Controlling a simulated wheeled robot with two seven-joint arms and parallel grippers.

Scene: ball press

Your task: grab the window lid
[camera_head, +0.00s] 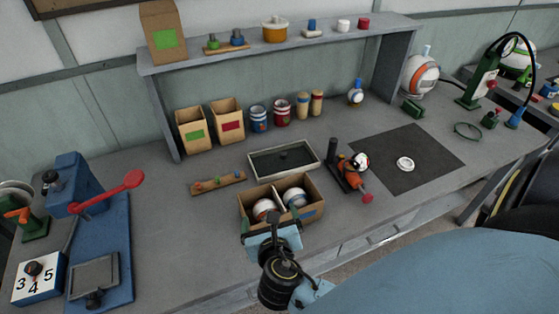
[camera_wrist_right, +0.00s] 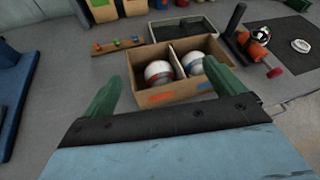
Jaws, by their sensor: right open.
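A flat light-framed panel with a dark middle and a small dark knob, which looks like the window lid (camera_head: 284,158), lies on the bench behind a cardboard box (camera_head: 277,219). In the right wrist view the lid (camera_wrist_right: 172,18) shows partly behind the box. The box has two compartments, with a white ball in each (camera_head: 263,209) (camera_head: 295,197). My right gripper (camera_head: 270,236) is at the near side of the box, short of the lid. In the right wrist view its green fingers (camera_wrist_right: 165,85) are spread apart and empty. My left gripper is not in view.
A strip with coloured pegs (camera_head: 218,184) lies left of the lid. A dark stand with an orange tool (camera_head: 348,180) is to its right, then a dark mat (camera_head: 425,165) with a white ring (camera_head: 405,163). A blue press (camera_head: 95,225) stands at left.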

